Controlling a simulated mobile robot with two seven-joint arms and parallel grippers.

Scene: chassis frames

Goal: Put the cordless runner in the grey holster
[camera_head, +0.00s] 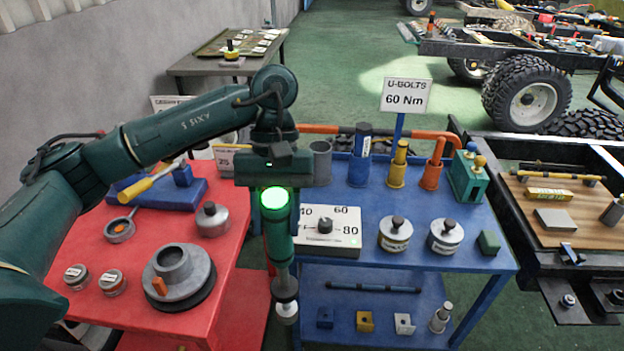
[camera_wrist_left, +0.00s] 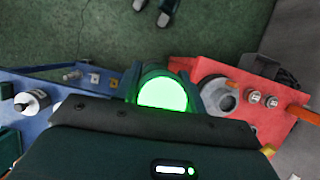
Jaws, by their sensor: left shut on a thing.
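The cordless runner (camera_head: 279,243) is a dark green tool with a bright green glowing end and a grey socket tip pointing down. My left gripper (camera_head: 276,188) is shut on it and holds it upright in the gap between the red and blue tables. The glowing end also shows in the left wrist view (camera_wrist_left: 162,94); the fingers are mostly hidden there. The grey holster (camera_head: 320,159) is an upright open cylinder at the back left of the blue table, right of and behind the runner; it looks empty. My right gripper is not in view.
Blue (camera_head: 359,155), yellow (camera_head: 398,165) and orange (camera_head: 432,170) holders stand in a row beside the grey one, each with something in it. A dial box (camera_head: 325,230) stands in front of the grey holster. The red table (camera_head: 232,262) carries a grey hub.

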